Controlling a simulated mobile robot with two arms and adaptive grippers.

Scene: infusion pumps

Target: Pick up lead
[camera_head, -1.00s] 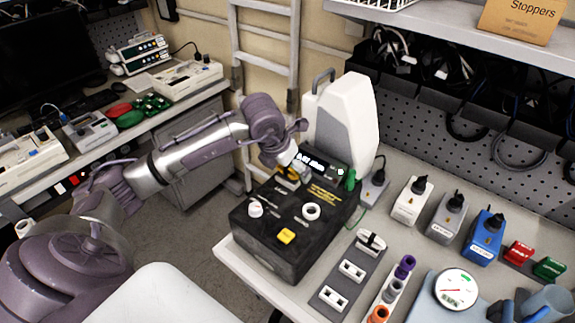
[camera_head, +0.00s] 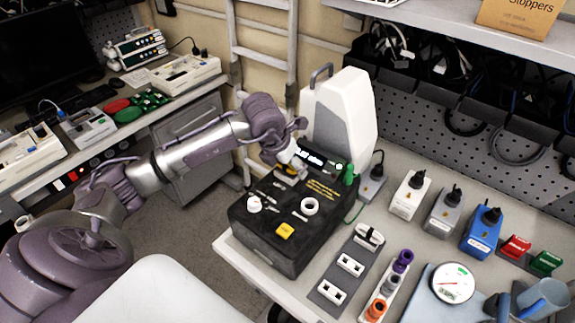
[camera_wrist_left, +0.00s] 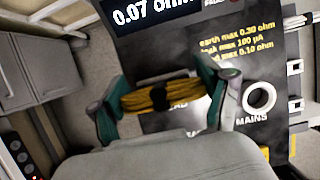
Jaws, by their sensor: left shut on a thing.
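The lead (camera_wrist_left: 160,97) is a yellow coil with a dark band round its middle. In the left wrist view it lies between the two green-sided fingers of my left gripper (camera_wrist_left: 165,105), which is shut on it. In the head view my left gripper (camera_head: 292,168) is over the back part of the black tester box (camera_head: 262,240), near its lit display. Only a little yellow of the lead shows there beneath the fingers. I cannot tell how far the lead is above the panel. My right gripper is not in view.
A white cabinet-like unit (camera_head: 340,115) stands just behind the tester. A ladder (camera_head: 262,65) leans behind my arm.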

